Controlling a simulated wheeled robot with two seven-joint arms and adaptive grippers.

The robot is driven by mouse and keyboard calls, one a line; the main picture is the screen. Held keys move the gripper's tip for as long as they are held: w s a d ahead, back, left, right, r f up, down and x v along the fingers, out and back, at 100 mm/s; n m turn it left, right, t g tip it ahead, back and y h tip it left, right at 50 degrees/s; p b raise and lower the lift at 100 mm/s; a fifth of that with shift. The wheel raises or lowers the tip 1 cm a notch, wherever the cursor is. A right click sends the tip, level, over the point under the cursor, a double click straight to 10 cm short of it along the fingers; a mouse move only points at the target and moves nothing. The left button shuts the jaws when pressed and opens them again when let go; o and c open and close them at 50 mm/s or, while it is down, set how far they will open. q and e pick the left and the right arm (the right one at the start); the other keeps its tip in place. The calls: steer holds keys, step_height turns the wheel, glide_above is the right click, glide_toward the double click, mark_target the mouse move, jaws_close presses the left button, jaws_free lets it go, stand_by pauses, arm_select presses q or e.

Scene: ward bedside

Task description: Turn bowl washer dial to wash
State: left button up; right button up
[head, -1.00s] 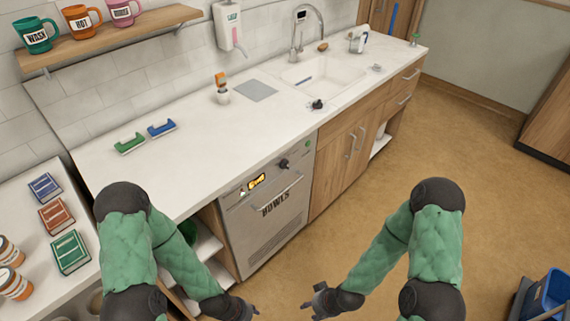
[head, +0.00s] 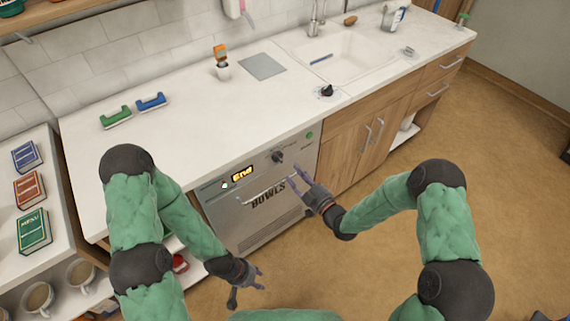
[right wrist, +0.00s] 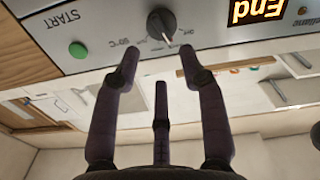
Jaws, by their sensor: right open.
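The bowl washer (head: 262,205) is a grey front-loading machine under the counter, marked BOWLS. Its black dial (head: 277,156) sits on the top panel, right of a lit display (head: 242,174) reading "End". In the right wrist view the dial (right wrist: 161,23) has a pale pointer line and printed labels around it, too small to read fully. My right gripper (head: 303,180) is open in front of the panel, its fingers spread either side of the dial in the right wrist view (right wrist: 158,65), apparently not touching it. My left gripper (head: 248,285) hangs low at the left, its fingers looking apart and empty.
A green START button (right wrist: 78,49) is on the same panel. The washer's door handle (head: 268,190) runs below the dial. The counter (head: 200,130) above overhangs the panel. Wooden cupboards (head: 350,140) stand to the right. The floor (head: 400,215) in front is clear.

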mark_target(279, 158)
steer(key=b+x, duration=0.1)
steer(key=x, duration=0.6)
steer(key=shift+w, duration=0.1)
jaws_close()
